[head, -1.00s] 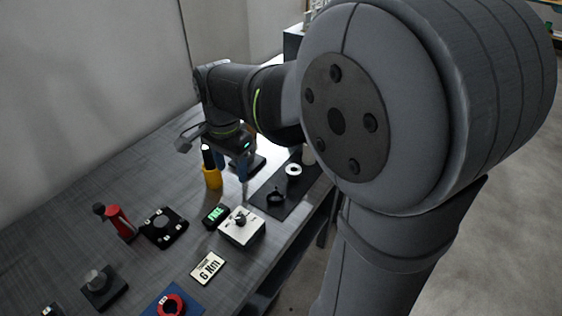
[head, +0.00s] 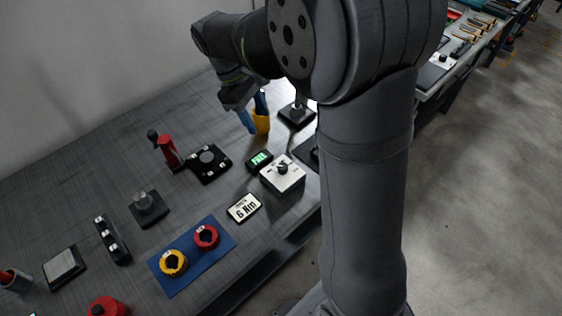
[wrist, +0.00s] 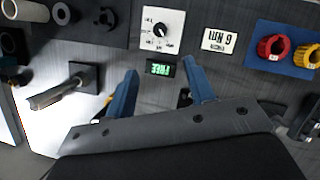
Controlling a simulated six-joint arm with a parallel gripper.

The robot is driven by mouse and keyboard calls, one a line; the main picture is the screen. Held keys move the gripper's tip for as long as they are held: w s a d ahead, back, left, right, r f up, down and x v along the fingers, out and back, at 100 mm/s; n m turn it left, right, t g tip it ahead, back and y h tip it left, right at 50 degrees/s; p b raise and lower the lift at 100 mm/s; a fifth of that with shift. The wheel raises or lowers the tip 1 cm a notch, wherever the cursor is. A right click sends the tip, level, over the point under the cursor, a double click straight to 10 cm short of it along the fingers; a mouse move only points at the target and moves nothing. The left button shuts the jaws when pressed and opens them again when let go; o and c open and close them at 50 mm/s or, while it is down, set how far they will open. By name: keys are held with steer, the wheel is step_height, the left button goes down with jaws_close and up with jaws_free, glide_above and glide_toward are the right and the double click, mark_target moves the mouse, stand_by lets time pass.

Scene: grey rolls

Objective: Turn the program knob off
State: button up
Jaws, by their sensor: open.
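The program knob (head: 282,168) is a small dark knob on top of a white box (head: 290,183) near the table's front edge. In the wrist view the knob (wrist: 160,30) sits on the white panel (wrist: 174,17) with printed marks around it, beyond my fingertips. A small display with green text (head: 259,160) lies beside the box; it also shows in the wrist view (wrist: 160,69). My gripper (head: 253,112) has blue fingers, open and apart from the knob, behind the box near a yellow cup (head: 261,122). In the wrist view my gripper (wrist: 162,72) is empty.
A "6 Nm" card (head: 244,207) and a blue mat (head: 184,262) with red and yellow rings lie left of the box. A red upright tool (head: 168,150) and a black fixture (head: 208,161) stand farther left. A black post on a base (head: 297,113) stands right of my gripper.

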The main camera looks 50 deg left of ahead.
steer(key=n, duration=0.1)
glide_toward(283, 166)
steer(key=x, duration=0.8)
steer(key=shift+f, duration=0.3)
steer(key=c, duration=1)
